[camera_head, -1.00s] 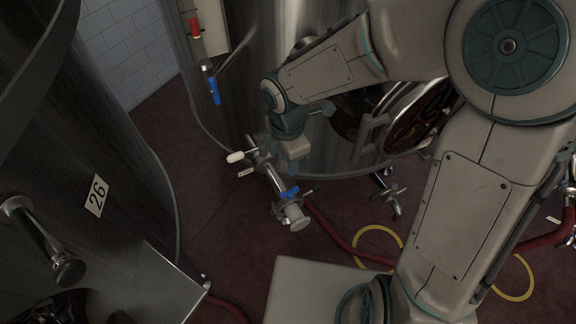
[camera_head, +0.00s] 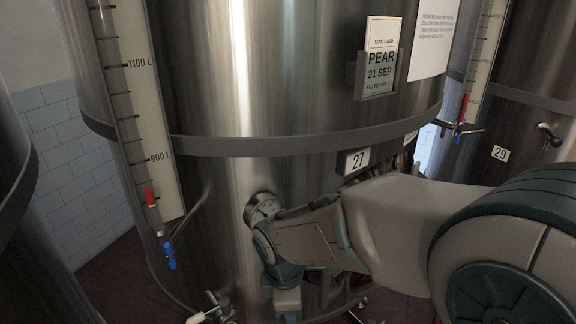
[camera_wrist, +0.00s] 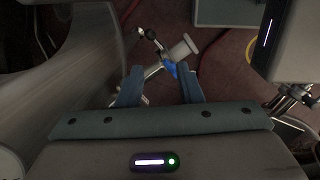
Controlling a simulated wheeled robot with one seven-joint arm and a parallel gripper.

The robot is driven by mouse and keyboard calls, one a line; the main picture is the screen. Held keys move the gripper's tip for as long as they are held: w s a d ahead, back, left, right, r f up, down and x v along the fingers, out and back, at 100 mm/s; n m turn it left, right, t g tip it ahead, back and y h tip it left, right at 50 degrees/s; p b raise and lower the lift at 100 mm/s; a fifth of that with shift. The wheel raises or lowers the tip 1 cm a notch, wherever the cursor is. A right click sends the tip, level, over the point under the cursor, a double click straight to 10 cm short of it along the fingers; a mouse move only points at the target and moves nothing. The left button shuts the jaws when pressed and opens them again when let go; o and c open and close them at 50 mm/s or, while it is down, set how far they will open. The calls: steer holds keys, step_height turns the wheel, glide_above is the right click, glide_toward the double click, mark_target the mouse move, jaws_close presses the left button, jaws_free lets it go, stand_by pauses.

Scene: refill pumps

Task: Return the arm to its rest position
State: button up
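My arm reaches in from the right in the head view, in front of the steel tank (camera_head: 215,60) labelled 27. My gripper (camera_head: 287,305) points down near the bottom edge of the head view; its tips are not clear there. In the wrist view my gripper (camera_wrist: 160,83) shows two blue-grey fingers spread apart with nothing held between them. Beyond the fingers lies a steel pipe fitting (camera_wrist: 180,48) with a blue handle (camera_wrist: 172,68). It seems to be below the fingers, not touched by them.
A round gauge (camera_head: 262,208) sits on the tank just behind my wrist. A level scale (camera_head: 137,100) with red and blue valves (camera_head: 170,256) runs down the tank's left side. A tank card (camera_head: 380,65) reads PEAR. Tank 29 (camera_head: 530,110) stands at the right.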

steer(key=s+d+r+m+t, duration=0.1)
steer(key=s+d+r+m, duration=0.3)
steer(key=d+m, duration=0.3)
steer(key=s+d+r+m+t, duration=0.1)
steer(key=s+d+r+m, duration=0.2)
steer(key=d+m, duration=0.5)
steer(key=r+m, duration=0.1)
steer(key=m, duration=0.2)
steer(key=shift+s+m+y, duration=0.3)
steer(key=shift+s+y, duration=0.05)
steer(key=shift+y, duration=0.05)
steer(key=shift+o, duration=0.4)
steer(key=shift+d+r, duration=0.1)
